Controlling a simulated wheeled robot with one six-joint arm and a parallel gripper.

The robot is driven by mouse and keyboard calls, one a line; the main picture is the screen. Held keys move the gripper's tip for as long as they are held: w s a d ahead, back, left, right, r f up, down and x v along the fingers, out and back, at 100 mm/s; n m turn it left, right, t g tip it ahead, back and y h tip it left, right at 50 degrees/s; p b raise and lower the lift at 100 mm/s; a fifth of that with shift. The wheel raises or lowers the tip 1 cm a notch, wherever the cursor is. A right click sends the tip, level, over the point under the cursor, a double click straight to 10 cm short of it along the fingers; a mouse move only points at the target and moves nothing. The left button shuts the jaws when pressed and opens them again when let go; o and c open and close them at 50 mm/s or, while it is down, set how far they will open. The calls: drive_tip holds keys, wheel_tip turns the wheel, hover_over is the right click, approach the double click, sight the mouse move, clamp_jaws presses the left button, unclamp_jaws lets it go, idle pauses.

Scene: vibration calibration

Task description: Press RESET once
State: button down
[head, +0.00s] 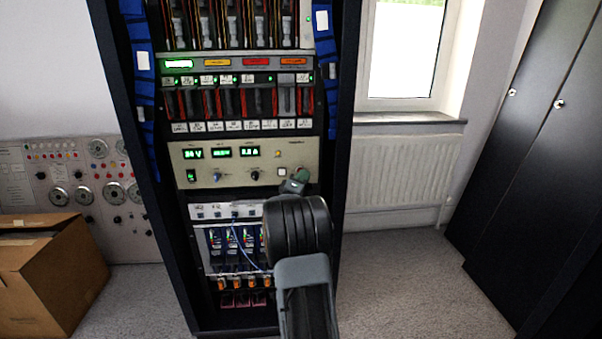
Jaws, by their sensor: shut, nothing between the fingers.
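A tall dark rack holds a beige panel (222,171) with three green displays, a green-lit switch, knobs and small buttons. A small pale square button (282,172) sits at the panel's right side. A small orange-yellow light or button (277,154) is above it. No RESET label is legible, so I cannot tell which is RESET. My gripper (296,181) is shut and empty, in front of the panel's lower right, just right of the pale button. I cannot tell if it touches the panel. My arm hides part of the rack below.
A white module row with blue cables (236,243) is below the panel. Slotted modules (240,100) are above. A cardboard box (55,270) and a gauge panel (85,185) are at left. A radiator (405,170) and dark cabinets (530,150) are at right. Floor is clear between.

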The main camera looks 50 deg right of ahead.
drive_tip(key=shift+s+a, duration=0.15)
drive_tip(key=shift+s, duration=0.1)
drive_tip(key=shift+s+a+b, duration=0.3)
drive_tip(key=shift+s+a, duration=1.35)
drive_tip(key=shift+s, duration=0.25)
drive_tip(key=w+a+r+n+t+y+p, duration=0.1)
drive_tip(key=w+a+r+t+y+p, duration=0.1)
drive_tip(key=a+r+y+p, duration=0.5)
drive_tip(key=w+a+r+t+y+p, duration=0.2)
drive_tip(key=a+r+y+p, duration=0.15)
drive_tip(key=a, duration=0.55)
drive_tip(key=w+a+r+n+t+y+p, duration=0.1)
drive_tip(key=w+a+r+t+y+p, duration=0.1)
drive_tip(key=a+r+y+p, duration=0.35)
drive_tip(key=s+a+r+m+g+y+p, duration=0.1)
drive_tip(key=s+a+r+g+y+p, duration=0.1)
drive_tip(key=s+a+g+p, duration=0.2)
drive_tip(key=s+a+r+m+g+y+p, duration=0.1)
drive_tip(key=s+a+g+p, duration=0.4)
drive_tip(key=s+a+p, duration=0.5)
drive_tip(key=s+a+r+y, duration=0.1)
drive_tip(key=s+a+y, duration=0.1)
drive_tip(key=s, duration=0.4)
drive_tip(key=shift+s+a+m, duration=0.15)
drive_tip(key=shift+a+m, duration=0.15)
drive_tip(key=shift+a, duration=0.3)
